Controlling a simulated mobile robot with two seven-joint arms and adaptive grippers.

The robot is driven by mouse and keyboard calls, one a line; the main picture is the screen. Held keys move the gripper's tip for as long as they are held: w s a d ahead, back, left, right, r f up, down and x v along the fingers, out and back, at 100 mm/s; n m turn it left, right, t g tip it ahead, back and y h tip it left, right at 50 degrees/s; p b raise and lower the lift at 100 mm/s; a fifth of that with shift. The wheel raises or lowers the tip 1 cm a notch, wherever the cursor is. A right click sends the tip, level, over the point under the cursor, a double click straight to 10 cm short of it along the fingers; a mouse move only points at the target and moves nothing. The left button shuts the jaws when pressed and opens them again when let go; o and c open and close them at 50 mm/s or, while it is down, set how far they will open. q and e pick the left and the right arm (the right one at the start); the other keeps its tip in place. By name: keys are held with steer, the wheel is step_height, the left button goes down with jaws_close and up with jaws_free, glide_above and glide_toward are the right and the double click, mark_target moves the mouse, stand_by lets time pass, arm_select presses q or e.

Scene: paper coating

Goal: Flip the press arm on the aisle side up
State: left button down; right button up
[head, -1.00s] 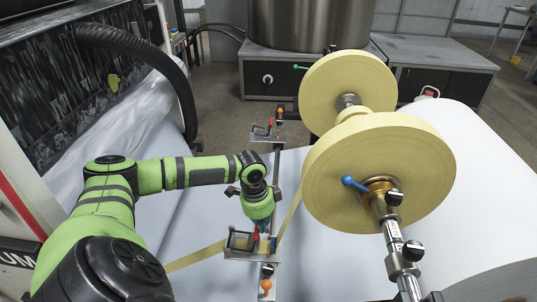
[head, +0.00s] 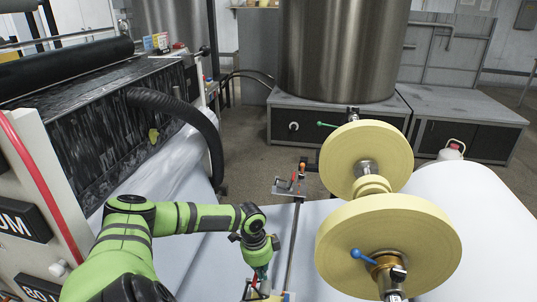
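My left gripper (head: 262,274) points down over the near press unit (head: 272,297), which is cut by the bottom edge of the head view. A small red piece (head: 254,283) of that press shows beside the fingers. Whether the fingers touch it, and whether they are open or shut, is too small and covered to tell. A second press unit (head: 286,188) with a red handle sits farther back on the same rail (head: 293,235), with an orange knob (head: 303,167) behind it. My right gripper is out of view.
Two yellow tape rolls (head: 388,240) (head: 366,159) sit on a shaft right of my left gripper, the near one with a blue lever (head: 362,255). A black machine (head: 100,120) with a thick hose (head: 190,115) stands left.

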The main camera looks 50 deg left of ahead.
arm_select(q)
steer(key=shift+s+a, duration=0.3)
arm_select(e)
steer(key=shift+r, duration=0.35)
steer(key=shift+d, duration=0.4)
arm_select(q)
steer(key=shift+w, duration=0.1)
